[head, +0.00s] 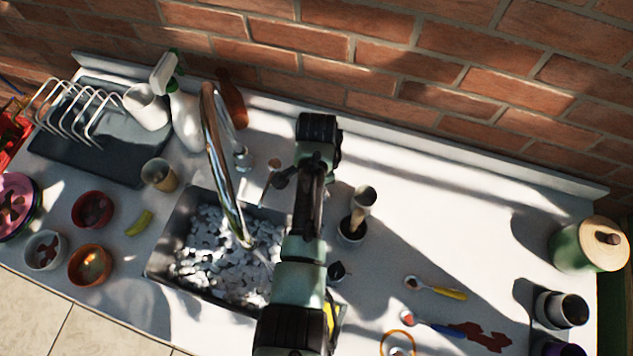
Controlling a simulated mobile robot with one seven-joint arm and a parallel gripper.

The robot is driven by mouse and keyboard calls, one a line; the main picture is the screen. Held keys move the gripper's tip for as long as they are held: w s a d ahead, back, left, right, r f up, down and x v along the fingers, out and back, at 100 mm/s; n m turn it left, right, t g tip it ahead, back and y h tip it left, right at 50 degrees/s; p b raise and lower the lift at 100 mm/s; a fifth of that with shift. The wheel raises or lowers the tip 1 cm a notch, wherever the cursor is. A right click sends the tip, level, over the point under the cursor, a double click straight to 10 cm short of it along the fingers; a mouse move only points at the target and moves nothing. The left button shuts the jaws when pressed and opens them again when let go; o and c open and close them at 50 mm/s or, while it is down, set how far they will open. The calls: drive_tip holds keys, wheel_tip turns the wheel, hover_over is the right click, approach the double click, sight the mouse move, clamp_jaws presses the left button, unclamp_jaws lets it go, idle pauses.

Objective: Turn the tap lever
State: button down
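The chrome tap (222,165) arches over the sink (163,262) at the back of the white worktop. A small upright metal part with a reddish-brown tip, which looks like the tap lever (270,180), stands just right of the spout. My arm reaches up from the bottom of the picture, right of the sink. The dark end of my gripper (285,178) seems to lie just right of the lever. I cannot tell whether they touch. The arm hides most of the gripper, so its fingers and any gap between them are unclear.
A spray bottle (183,115) and a brown bottle (232,98) stand behind the tap. A dish rack (75,112) is at the left, with bowls (92,210) in front. A small pot (350,232) stands right of my arm. The back right worktop is mostly clear.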

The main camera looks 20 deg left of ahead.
idle(0.4)
drive_tip(key=c, duration=0.9)
unclamp_jaws()
drive_tip(key=shift+c, duration=0.2)
wheel_tip(320, 180, up, 13)
drive_tip(key=shift+b, duration=0.4)
